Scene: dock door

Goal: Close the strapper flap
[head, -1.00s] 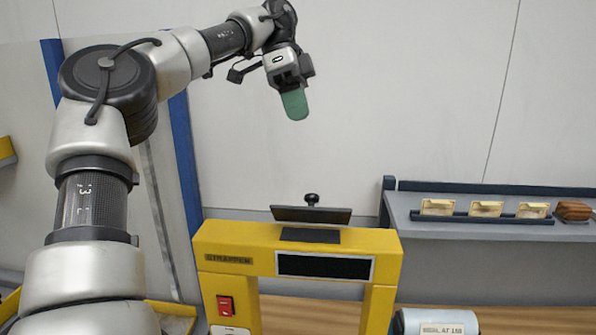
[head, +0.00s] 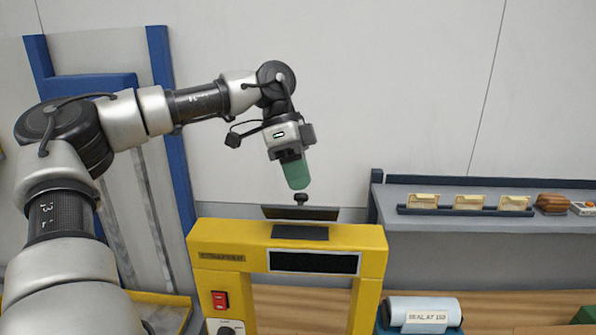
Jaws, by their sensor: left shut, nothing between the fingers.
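The yellow strapper (head: 222,235) stands at the lower middle of the head view. Its dark flap (head: 300,213) is raised above the top, showing as a thin, nearly edge-on plate with a black knob (head: 300,198) on it. A dark opening or plate (head: 300,232) shows on the strapper's top below the flap. My left gripper (head: 297,182), with green fingertips, is shut and empty. It points down just above the knob; I cannot tell whether it touches. My right gripper is not in view.
A grey shelf (head: 480,222) at the right holds several small yellowish boxes in a dark rack (head: 465,211) and a brown object (head: 552,203). A white roll (head: 424,309) lies at the lower right. Blue posts (head: 170,120) stand at the left. The wall behind is clear.

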